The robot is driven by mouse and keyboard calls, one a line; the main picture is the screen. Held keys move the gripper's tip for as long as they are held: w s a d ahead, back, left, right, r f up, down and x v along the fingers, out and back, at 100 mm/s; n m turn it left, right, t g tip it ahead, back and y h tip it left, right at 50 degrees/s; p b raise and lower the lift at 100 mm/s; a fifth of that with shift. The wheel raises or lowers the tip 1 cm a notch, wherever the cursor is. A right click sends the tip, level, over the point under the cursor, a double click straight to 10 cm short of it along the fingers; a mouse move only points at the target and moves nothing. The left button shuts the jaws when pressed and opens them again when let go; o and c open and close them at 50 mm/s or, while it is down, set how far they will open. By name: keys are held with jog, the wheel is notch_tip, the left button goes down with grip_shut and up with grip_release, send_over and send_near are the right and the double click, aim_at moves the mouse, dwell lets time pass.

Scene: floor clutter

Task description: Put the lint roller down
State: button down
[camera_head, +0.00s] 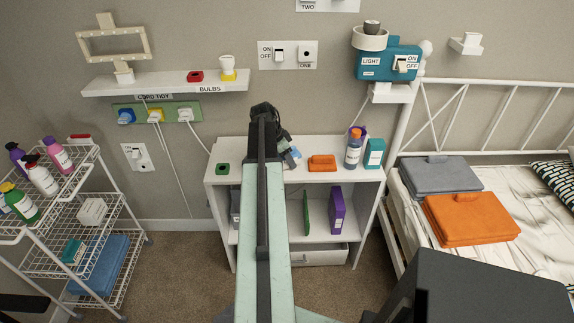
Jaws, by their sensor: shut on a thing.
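My arm reaches out over the white shelf unit (343,174), and my gripper (285,146) is at its far end, above the left half of the top. My gripper is shut on a small blue and white thing, which looks like the lint roller (293,156). Most of the lint roller is hidden behind my arm and gripper. I cannot tell whether it touches the shelf top.
A wire cart (75,215) is at left. A bed with a grey folded cloth (440,175) and an orange one (472,219) is at right.

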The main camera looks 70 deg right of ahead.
jog(key=shift+f, duration=0.25)
jog(key=c, duration=0.8)
grip_release()
jog(key=shift+r, duration=0.1)
jog(key=shift+o, duration=0.2)
jog(key=p+v, duration=1.1)
jog(key=v, duration=0.1)
jog(key=shift+s+r+p, duration=0.1)
jog(key=shift+r+p, duration=0.2)
jog(key=shift+p, duration=0.1)
jog(key=shift+f, duration=0.1)
